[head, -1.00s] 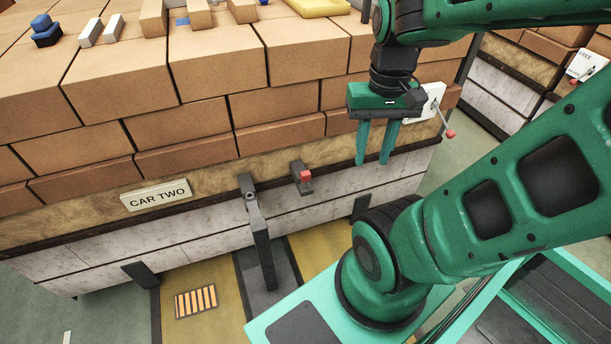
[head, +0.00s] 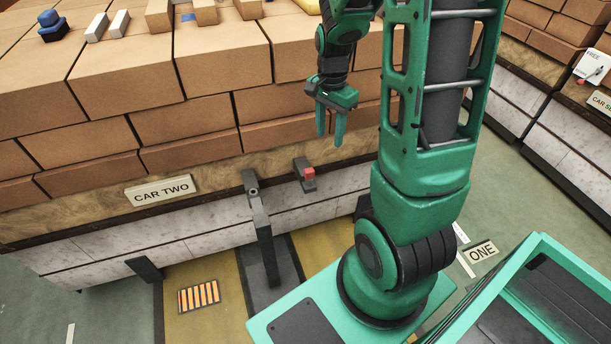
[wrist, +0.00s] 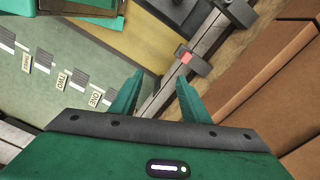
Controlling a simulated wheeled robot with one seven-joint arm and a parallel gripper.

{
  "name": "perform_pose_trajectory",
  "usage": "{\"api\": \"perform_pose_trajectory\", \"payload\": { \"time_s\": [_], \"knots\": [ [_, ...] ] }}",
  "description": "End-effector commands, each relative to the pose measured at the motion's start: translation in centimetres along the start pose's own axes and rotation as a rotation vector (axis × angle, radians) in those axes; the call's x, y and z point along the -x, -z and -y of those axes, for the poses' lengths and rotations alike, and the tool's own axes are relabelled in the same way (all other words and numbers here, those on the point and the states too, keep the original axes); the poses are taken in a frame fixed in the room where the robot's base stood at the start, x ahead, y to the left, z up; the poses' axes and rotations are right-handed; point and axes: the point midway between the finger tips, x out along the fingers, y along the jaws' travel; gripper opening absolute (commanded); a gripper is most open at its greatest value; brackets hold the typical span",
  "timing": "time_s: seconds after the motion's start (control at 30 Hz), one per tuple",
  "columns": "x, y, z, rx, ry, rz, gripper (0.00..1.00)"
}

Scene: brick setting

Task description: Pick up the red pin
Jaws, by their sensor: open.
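The red pin (head: 308,173) sits in a small dark grey bracket (head: 304,183) on the side of the cart marked CAR TWO. In the wrist view the red pin (wrist: 184,56) shows beyond my fingertips, a little to the right of the gap between them. My gripper (head: 330,138) points downward with its fingers apart and empty, above and slightly right of the pin in the head view. Its two green fingers also show in the wrist view (wrist: 160,82). Only the pin's red end is visible; the rest is hidden in the bracket.
A grey post with a lever (head: 262,230) stands just left of the bracket. A CAR TWO sign (head: 160,190) is further left.

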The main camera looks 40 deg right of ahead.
Motion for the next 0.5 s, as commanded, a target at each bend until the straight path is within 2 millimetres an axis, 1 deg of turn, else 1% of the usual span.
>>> {"api": "perform_pose_trajectory", "payload": {
  "time_s": [0.03,0.1,0.2,0.3,0.4,0.5],
  "knots": [
    [-1.6,0.2,1.3,-0.053,-0.006,0.004,0.42],
    [-3.6,0.3,2.9,-0.137,-0.005,0.009,0.42],
    [-6.2,0.4,5.0,-0.247,-0.001,0.015,0.42],
    [-8.4,0.3,6.5,-0.333,0.002,0.024,0.42],
    [-9.9,0.2,7.5,-0.395,0.005,0.029,0.42],
    [-10.8,0.1,8.0,-0.428,0.005,0.033,0.42]
  ]
}}
